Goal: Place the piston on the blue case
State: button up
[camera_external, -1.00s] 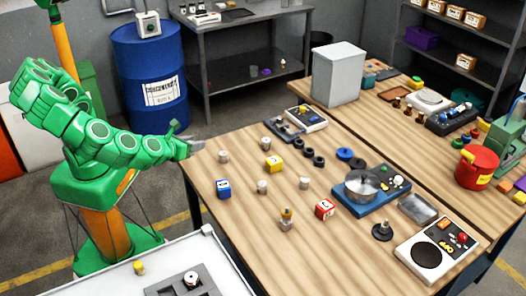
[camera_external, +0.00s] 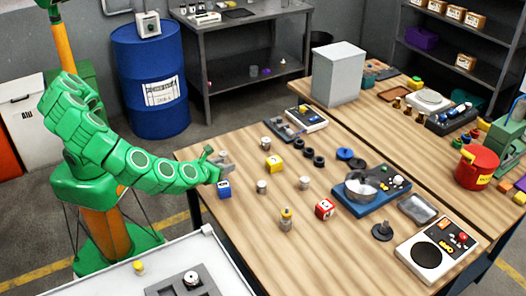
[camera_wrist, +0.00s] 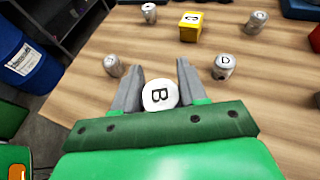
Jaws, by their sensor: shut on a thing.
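The blue case (camera_external: 224,191), a small cube with a white label, stands on the near left part of the wooden table in the external view. My gripper (camera_external: 223,165) is just above or behind it in that view; the exact gap cannot be told. In the wrist view my gripper (camera_wrist: 158,88) is shut on the piston (camera_wrist: 160,95), whose round pale top bears the letter B. The held piston is hard to make out in the external view. The blue case does not show in the wrist view.
Other metal pistons stand nearby, one marked D (camera_wrist: 223,67) and one at the left finger (camera_wrist: 115,66). A yellow cube (camera_external: 275,164) and a red cube (camera_external: 325,209) stand farther along. Bare wood on the table (camera_external: 240,225) lies in front of the blue case.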

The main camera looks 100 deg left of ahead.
aim_at(226, 181)
jog(key=shift+w+f, duration=0.35)
jog(key=shift+f, duration=1.5)
jog(key=shift+f, duration=0.15)
jog(key=o, duration=1.1)
